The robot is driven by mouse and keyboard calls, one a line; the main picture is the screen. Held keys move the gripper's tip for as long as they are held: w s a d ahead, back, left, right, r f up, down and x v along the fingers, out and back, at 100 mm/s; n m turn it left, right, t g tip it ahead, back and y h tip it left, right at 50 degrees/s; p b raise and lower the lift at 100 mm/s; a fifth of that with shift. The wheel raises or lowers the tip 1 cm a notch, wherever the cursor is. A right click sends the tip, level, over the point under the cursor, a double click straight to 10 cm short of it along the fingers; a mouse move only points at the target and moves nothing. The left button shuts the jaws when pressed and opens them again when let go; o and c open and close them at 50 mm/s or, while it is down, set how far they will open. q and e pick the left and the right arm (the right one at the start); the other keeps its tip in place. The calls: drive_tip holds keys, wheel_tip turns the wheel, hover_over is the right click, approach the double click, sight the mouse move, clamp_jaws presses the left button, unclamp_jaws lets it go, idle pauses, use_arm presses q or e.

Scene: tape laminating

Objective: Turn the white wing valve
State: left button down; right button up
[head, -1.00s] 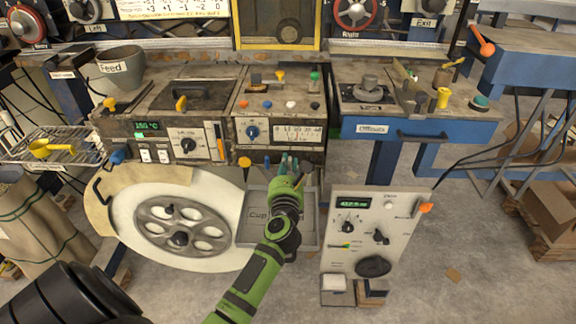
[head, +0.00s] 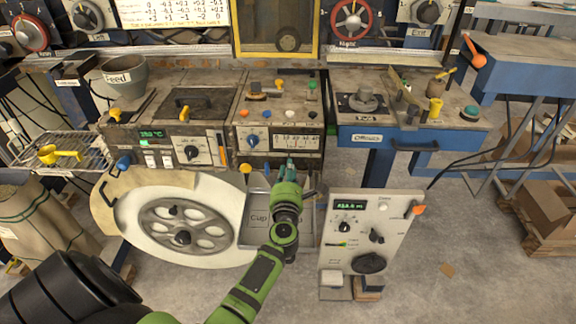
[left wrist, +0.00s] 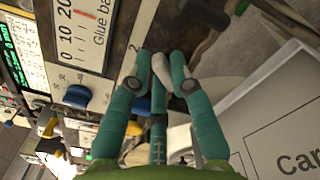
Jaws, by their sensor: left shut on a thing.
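My left gripper (head: 291,163) reaches up to the front lower edge of the middle console, below the glue bath gauge (head: 297,141). In the left wrist view its teal fingers (left wrist: 160,72) are closed around a small whitish piece, which looks like the white wing valve (left wrist: 162,69), beside a "2" label. The fingers cover most of the valve, so its turn angle cannot be read. In the head view the gripper hides the valve. My right gripper is not in view.
A yellow valve (head: 245,169) sits left of my gripper on the same edge. The grey "Cup" tray (head: 257,240) lies under my wrist. A large wheel (head: 180,231) is at left, and a white control panel (head: 368,238) stands at right.

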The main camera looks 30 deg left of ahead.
use_arm(q)
drive_tip(key=shift+w+d+f+m+p, duration=0.1)
drive_tip(key=shift+m+p, duration=1.05)
drive_tip(key=shift+m, duration=1.4)
drive_tip(key=shift+d+m+p, duration=0.1)
drive_tip(key=shift+m+p, duration=1.05)
drive_tip(key=shift+m, duration=1.4)
drive_tip(key=shift+a, duration=0.1)
drive_tip(key=c, duration=1.1)
unclamp_jaws()
drive_tip(key=shift+c, duration=0.2)
drive_tip(key=v, duration=0.7)
drive_tip(key=shift+d, duration=0.2)
